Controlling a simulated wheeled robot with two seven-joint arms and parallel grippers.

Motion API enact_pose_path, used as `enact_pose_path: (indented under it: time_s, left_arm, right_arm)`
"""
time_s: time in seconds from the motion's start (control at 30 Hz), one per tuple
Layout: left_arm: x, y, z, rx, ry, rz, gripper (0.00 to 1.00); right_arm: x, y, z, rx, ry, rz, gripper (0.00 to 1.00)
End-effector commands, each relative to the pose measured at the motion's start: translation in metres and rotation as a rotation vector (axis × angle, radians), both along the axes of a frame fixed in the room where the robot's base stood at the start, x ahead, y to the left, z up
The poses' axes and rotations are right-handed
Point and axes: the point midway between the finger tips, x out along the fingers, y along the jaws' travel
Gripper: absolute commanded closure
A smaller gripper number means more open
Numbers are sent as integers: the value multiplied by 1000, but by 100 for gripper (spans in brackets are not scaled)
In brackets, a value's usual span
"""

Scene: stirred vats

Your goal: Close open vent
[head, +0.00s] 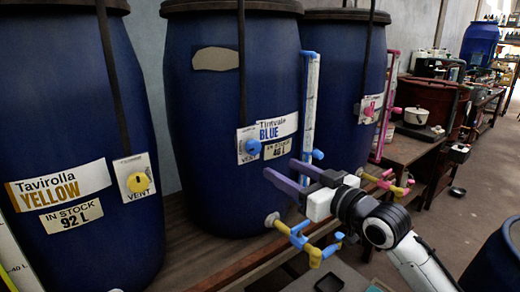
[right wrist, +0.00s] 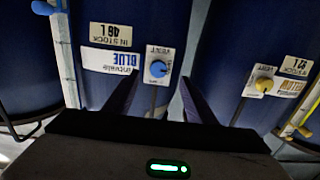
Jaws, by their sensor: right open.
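Three blue vats carry vent plates with round knobs. The yellow vent knob (head: 138,182) is on the left vat (head: 70,130). The blue vent knob (head: 252,147) is on the middle vat (head: 215,100). The pink vent knob (head: 369,111) is on the right vat (head: 335,85). My right gripper (head: 280,168) is open and empty, its purple fingers pointing at the middle vat just below and right of the blue knob. In the upside-down right wrist view, the blue knob (right wrist: 158,69) shows between the fingertips, apart from them. I cannot tell which vent is open. My left gripper is out of view.
A blue-and-yellow tap (head: 300,240) juts out under my right gripper. A level tube (head: 311,105) stands right of the middle vat. The vats stand on a wooden bench (head: 200,255). A pot (head: 416,115) sits farther back, and open floor (head: 480,190) lies right.

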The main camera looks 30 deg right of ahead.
Motion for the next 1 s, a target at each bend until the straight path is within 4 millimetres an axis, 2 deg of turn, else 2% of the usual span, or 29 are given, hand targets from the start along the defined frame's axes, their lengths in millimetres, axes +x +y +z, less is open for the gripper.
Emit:
enact_pose_path:
  time_s: [0.03,0.13,0.63,0.8,1.0]
  left_arm:
    - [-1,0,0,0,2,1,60]
    - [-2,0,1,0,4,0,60]
    - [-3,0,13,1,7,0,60]
    - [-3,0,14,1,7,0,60]
    - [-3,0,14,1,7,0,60]
  right_arm:
    - [1,-1,11,-1,-16,2,49]
    - [7,-2,20,2,-29,3,49]
    - [88,10,19,3,-26,3,49]
    - [100,12,18,1,-26,4,49]
    - [102,12,17,0,-25,4,49]
